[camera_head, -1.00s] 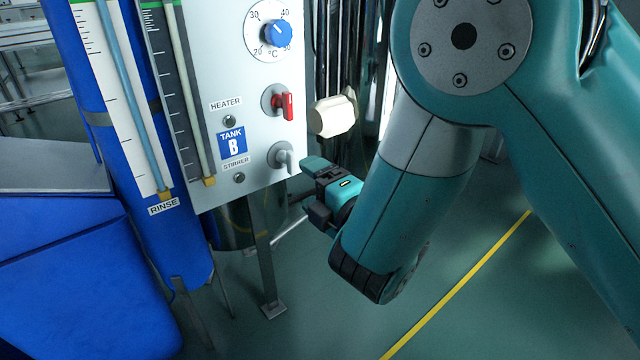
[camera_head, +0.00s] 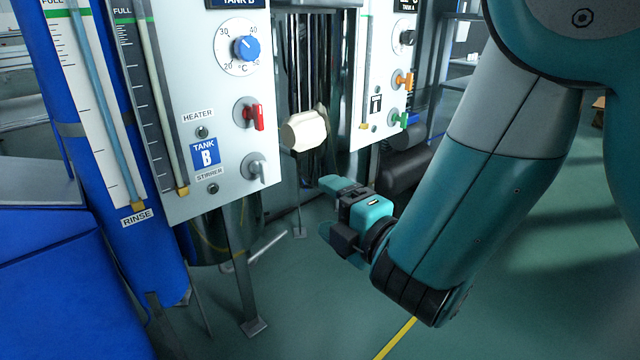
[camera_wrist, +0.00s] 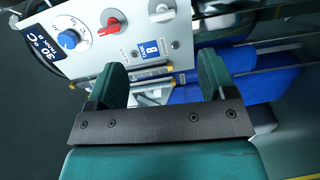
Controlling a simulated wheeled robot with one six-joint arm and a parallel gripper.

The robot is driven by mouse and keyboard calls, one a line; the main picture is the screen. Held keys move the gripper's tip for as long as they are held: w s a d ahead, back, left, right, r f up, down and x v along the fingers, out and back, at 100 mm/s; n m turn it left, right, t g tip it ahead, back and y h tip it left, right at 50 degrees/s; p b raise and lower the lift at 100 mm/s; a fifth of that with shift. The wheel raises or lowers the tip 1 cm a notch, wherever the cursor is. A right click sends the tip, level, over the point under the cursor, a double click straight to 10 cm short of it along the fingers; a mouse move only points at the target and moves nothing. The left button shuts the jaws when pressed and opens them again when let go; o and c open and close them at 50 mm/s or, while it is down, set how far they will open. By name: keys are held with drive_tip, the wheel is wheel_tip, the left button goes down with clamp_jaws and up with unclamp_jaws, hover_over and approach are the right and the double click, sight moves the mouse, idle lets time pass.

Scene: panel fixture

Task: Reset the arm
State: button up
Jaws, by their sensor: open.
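My gripper (camera_head: 335,208) is in the middle of the head view, below and right of the Tank B panel (camera_head: 228,90). It is open and empty, apart from the panel, with clear floor under it. In the wrist view, the two green fingers of my gripper (camera_wrist: 170,82) are spread wide, with nothing held between them. The Tank B panel (camera_wrist: 98,28) shows beyond the fingers, rotated in that view.
The panel carries a blue dial (camera_head: 246,48), a red heater knob (camera_head: 254,115) and a grey stirrer knob (camera_head: 254,168). A cream-coloured part (camera_head: 304,131) juts out beside it. A second panel (camera_head: 378,60) stands behind. Blue cylinder and bin (camera_head: 60,280) fill the left.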

drive_tip(key=d+r+m+g+h+p, duration=0.2)
drive_tip(key=d+r+m+h+p, duration=0.7)
drive_tip(key=m, duration=0.4)
drive_tip(key=s+d+r+m+g+y+p, duration=0.1)
drive_tip(key=s+d+r+m+g+p, duration=0.15)
drive_tip(key=s+r+g+p, duration=0.6)
drive_tip(key=s+d+r+m+g+y+p, duration=0.1)
drive_tip(key=s+r+m+g+p, duration=0.15)
drive_tip(key=s+r, duration=0.7)
drive_tip(key=s+r+g+p, duration=0.1)
drive_tip(key=s+r+p, duration=0.2)
drive_tip(key=r+p, duration=3)
drive_tip(key=p, duration=0.3)
drive_tip(key=shift+r, duration=0.15)
